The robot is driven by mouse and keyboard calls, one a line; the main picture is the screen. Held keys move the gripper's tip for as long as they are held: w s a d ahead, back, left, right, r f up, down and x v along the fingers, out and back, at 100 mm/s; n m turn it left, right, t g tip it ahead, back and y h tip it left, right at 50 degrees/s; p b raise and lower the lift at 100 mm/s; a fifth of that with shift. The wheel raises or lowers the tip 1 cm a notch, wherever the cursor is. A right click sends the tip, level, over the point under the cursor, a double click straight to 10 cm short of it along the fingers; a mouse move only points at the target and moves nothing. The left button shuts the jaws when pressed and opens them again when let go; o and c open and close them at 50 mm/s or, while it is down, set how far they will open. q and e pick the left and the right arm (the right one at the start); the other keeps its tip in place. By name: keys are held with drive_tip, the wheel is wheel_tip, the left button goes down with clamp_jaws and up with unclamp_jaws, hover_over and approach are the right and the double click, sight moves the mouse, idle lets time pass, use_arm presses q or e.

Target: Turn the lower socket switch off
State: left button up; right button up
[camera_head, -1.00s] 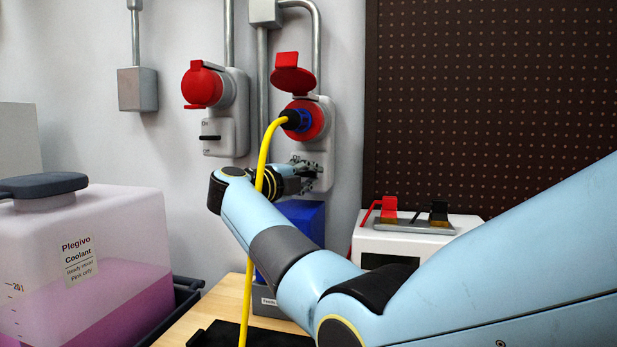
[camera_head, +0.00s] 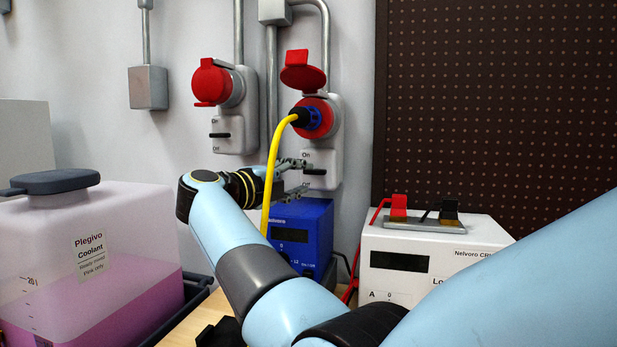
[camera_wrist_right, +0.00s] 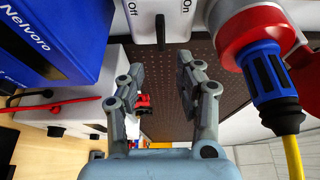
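The lower socket (camera_head: 325,140) is a pale wall unit with a red round inlet, its red lid raised and a blue plug on a yellow cable in it. Its black lever switch (camera_head: 315,172) sits beneath; in the right wrist view this switch (camera_wrist_right: 160,30) stands between the "Off" and "On" labels, and I cannot tell its position. My right gripper (camera_head: 294,178) is just left of the switch. In the right wrist view the gripper (camera_wrist_right: 162,82) is open and empty, with the switch ahead of the gap between its fingers, apart from them. My left gripper is not in view.
A second socket (camera_head: 237,110) with a closed red lid is higher at left. The yellow cable (camera_head: 272,165) hangs beside my right wrist. A blue device (camera_head: 310,222) stands below the lower socket, a white device (camera_head: 440,245) to the right, a coolant tank (camera_head: 130,225) at left.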

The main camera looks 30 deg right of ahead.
drive_tip(key=shift+a, duration=0.2)
idle(0.4)
